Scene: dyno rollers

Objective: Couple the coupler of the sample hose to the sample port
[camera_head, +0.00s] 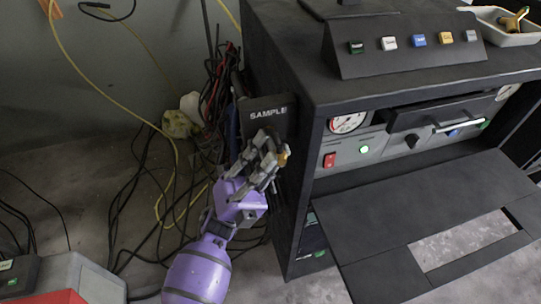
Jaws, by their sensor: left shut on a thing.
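The black plate marked SAMPLE (268,114) is on the left side of the dark cabinet. My left gripper (270,152) is in front of the plate's lower part, with its fingers closed. A small brass-coloured piece (284,156) shows at its fingertips; I take it to be the coupler of the sample hose. The fingers hide most of it. The sample port is hidden behind the gripper, so I cannot tell whether coupler and port touch. I cannot trace the sample hose from the coupler. My right gripper is out of view.
The cabinet (285,60) has a gauge (347,123), a red switch (329,160) and an open front flap (420,215). A yellow hose (108,98) and tangled black cables (125,205) lie left of my arm. A tray (509,36) sits on top.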

